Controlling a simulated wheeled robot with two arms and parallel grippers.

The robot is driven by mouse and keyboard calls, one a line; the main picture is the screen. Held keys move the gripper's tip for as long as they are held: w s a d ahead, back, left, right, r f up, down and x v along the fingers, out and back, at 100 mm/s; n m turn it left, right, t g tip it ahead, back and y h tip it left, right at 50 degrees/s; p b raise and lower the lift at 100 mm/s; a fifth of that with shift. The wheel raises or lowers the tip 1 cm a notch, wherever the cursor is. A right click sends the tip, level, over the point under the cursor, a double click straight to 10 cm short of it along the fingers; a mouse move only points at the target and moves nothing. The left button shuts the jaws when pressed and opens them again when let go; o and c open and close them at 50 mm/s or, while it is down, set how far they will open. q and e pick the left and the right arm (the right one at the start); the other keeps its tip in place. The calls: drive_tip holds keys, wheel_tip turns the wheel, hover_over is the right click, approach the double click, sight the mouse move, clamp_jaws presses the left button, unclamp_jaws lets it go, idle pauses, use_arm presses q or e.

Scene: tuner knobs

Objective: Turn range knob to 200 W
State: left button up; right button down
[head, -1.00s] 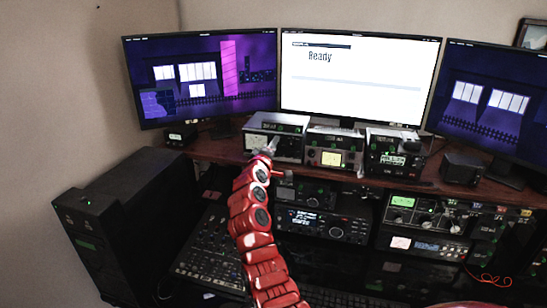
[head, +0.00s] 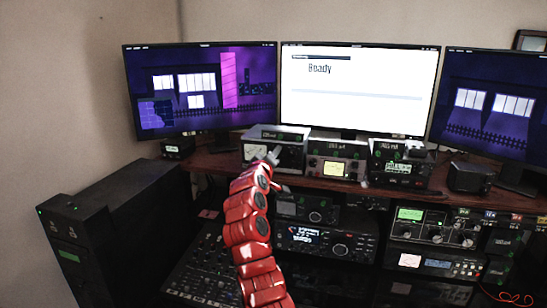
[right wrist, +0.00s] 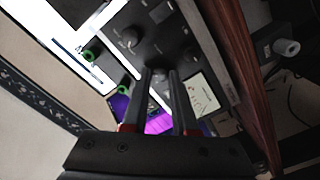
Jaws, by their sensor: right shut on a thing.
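The tuner box (head: 289,155) is the leftmost of three boxes on the shelf, with a pale meter (head: 256,151) on its front's left side. My right gripper (head: 273,156), on the red arm, is at its front. In the right wrist view, the dark panel (right wrist: 160,38) carries the meter (right wrist: 200,95) and other dark knobs, one at the upper left (right wrist: 130,37). My right gripper (right wrist: 160,74) is shut on a knob at the panel; the fingers largely hide that knob. Its label and setting are not readable. My left gripper is not in view.
Two more boxes, one with a lit yellow meter (head: 333,169) and one with a lit display (head: 398,168), stand to the right. A wooden shelf edge (right wrist: 233,60) runs close below the panel. Monitors (head: 360,90) stand behind. More radio gear (head: 325,240) sits below.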

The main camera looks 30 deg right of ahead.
drive_tip(key=shift+f, duration=0.1)
drive_tip(key=c, duration=1)
unclamp_jaws()
drive_tip(key=b+v, duration=0.2)
drive_tip(key=v, duration=1.5)
drive_tip(key=shift+s, duration=0.2)
drive_tip(key=shift+a, duration=0.1)
